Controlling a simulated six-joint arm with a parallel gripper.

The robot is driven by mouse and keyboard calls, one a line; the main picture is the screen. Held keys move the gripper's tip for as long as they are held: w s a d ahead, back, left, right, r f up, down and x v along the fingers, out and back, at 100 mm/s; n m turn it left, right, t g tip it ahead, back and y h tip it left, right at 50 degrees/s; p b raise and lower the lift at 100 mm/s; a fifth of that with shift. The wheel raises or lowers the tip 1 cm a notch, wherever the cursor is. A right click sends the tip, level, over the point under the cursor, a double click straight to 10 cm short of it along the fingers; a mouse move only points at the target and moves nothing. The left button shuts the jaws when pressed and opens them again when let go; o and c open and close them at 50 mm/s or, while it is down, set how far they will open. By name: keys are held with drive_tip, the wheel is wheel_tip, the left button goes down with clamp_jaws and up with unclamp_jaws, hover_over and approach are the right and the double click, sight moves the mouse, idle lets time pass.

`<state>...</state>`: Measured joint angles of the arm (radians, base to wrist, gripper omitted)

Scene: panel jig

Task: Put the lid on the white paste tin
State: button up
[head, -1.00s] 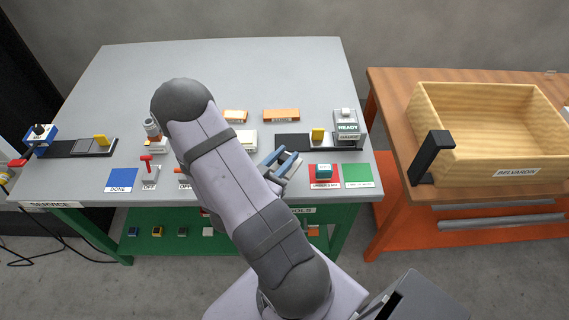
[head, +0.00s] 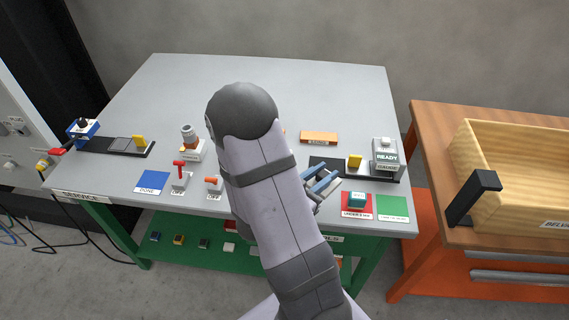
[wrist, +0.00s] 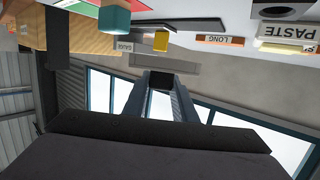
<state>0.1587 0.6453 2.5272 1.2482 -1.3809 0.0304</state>
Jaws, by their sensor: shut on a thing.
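My gripper (head: 321,180) is over the right half of the grey table in the head view, near the dark strip. In the wrist view its two fingers (wrist: 160,82) are shut on a small dark piece (wrist: 159,77). I cannot tell for sure that this piece is the lid. A white paste holder with a PASTE label (wrist: 289,31) is at the top right of the wrist view. A round pale thing with a dark centre (wrist: 284,11) is on it, cut by the picture edge, perhaps the paste tin. My arm hides that area in the head view.
An orange LONG block (wrist: 220,40) is between my fingers' line and the paste holder. A yellow block (head: 354,162), a READY gauge box (head: 386,155), and a teal block on a red mat (head: 356,213) are at the right. The table's back is clear.

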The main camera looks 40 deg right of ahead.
drive_tip(key=f+b, duration=0.1)
drive_tip(key=b, duration=0.1)
drive_tip(key=d+b, duration=0.1)
drive_tip(key=shift+d+f+m+b, duration=0.2)
drive_tip(key=shift+f+m+b, duration=0.1)
drive_tip(key=shift+f+b, duration=0.1)
drive_tip(key=w+d+r+n+t+y+b, duration=0.15)
drive_tip(key=w+r+n+t+b, duration=0.4)
drive_tip(key=w+r+b, duration=0.75)
drive_tip(key=shift+w+a+f+n+t+y+b, duration=0.4)
drive_tip(key=shift+w+f, duration=0.6)
drive_tip(key=shift+f, duration=1.6)
drive_tip(key=shift+w+a+f+n+t+y+b, duration=0.1)
drive_tip(key=shift+w+a+f+n+t+y, duration=0.5)
drive_tip(key=shift+f, duration=2.05)
drive_tip(key=shift+w+a+f+n+t+y+b, duration=0.2)
drive_tip(key=shift+w+a+f+t+y, duration=0.35)
drive_tip(key=shift+w+f, duration=1.45)
drive_tip(key=shift+s+a+f, duration=0.1)
drive_tip(key=shift+s+f, duration=0.55)
